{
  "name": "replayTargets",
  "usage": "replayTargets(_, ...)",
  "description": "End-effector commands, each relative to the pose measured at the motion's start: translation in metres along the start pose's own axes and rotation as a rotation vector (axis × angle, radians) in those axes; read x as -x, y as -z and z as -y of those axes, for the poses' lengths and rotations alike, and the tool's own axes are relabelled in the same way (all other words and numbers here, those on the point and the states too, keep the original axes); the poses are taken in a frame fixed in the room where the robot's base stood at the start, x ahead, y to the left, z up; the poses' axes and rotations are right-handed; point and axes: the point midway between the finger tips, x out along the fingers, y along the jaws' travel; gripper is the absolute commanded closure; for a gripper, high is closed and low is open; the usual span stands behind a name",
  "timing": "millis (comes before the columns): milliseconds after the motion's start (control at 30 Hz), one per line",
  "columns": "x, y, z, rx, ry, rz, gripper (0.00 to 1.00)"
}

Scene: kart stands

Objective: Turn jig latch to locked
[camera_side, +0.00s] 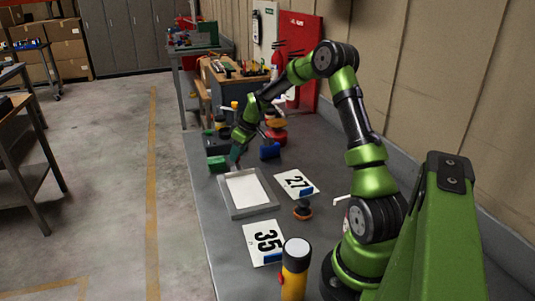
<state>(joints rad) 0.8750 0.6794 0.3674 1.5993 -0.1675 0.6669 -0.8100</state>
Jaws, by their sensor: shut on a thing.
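My gripper (236,157) points down near the far end of the grey workbench (222,247), just behind a shallow grey tray (240,212) with a white bottom. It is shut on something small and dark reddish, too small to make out.
Several coloured items crowd the bench's far end. A wall runs along the right.

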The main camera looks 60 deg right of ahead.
Motion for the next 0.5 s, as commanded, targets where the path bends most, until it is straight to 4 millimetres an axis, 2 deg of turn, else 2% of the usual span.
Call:
replayTargets(267,0.0002,0.0004,-0.0002,0.003,-0.001,-0.001,1.00)
replayTargets(300,0.0002,0.0004,-0.0002,0.003,-0.001,-0.001,0.69)
replayTargets(433,0.0001,0.0003,-0.0002,0.003,-0.001,-0.001,0.49)
replayTargets(500,0.0000,0.0002,-0.0001,0.002,-0.001,0.000,0.46)
